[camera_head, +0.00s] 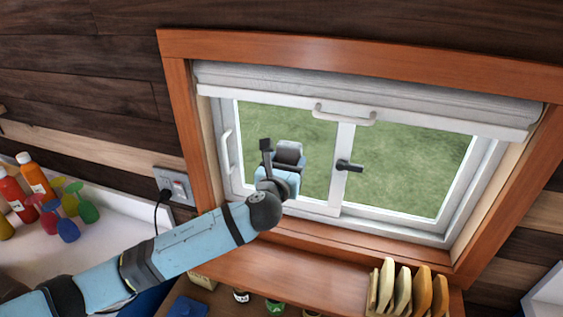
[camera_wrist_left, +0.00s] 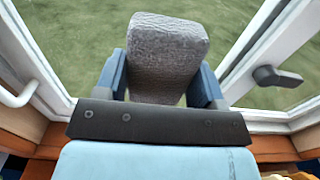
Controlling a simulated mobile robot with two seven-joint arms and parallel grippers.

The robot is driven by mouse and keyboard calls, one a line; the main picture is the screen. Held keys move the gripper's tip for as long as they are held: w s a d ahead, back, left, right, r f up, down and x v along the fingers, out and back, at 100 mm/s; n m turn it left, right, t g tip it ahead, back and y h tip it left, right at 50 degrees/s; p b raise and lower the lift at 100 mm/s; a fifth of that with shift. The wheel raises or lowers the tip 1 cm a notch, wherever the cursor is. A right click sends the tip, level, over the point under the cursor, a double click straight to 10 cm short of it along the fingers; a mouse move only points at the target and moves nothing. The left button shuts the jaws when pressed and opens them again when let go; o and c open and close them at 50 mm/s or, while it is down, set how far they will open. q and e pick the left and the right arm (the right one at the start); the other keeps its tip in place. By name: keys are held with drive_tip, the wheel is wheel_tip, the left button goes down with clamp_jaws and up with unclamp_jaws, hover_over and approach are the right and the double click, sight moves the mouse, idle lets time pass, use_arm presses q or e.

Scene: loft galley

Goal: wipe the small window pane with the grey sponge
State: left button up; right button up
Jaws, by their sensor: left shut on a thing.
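The window (camera_head: 345,155) has a white frame with two panes, and green grass shows through it. My left gripper (camera_head: 289,162) is in front of the left, smaller pane (camera_head: 240,120). It is shut on the grey sponge (camera_head: 287,151), with one finger on each side. In the left wrist view the grey sponge (camera_wrist_left: 165,55) stands up between the two blue fingers, its textured face towards the camera. The pane lies behind it. I cannot tell whether the sponge touches the glass. My right gripper is not in view.
A black window handle (camera_head: 349,166) sticks out right of the gripper. A rolled blind (camera_head: 370,95) hangs above. Wooden boards (camera_head: 403,290) stand in a rack on the counter below. Bottles (camera_head: 36,178) stand at far left, near a wall socket (camera_head: 174,186).

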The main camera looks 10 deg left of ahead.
use_arm(q)
drive_tip(key=shift+w+a, duration=0.25)
drive_tip(key=shift+a, duration=1)
drive_tip(key=shift+w+a, duration=0.2)
drive_tip(key=shift+a, duration=1)
drive_tip(key=shift+w+a, duration=0.25)
drive_tip(key=shift+a, duration=1)
drive_tip(key=shift+d, duration=0.1)
drive_tip(key=s+a, duration=0.1)
drive_tip(key=s, duration=0.5)
drive_tip(key=shift+a, duration=0.15)
drive_tip(key=s, duration=0.3)
drive_tip(key=shift+a, duration=0.25)
drive_tip(key=shift+f, duration=0.1)
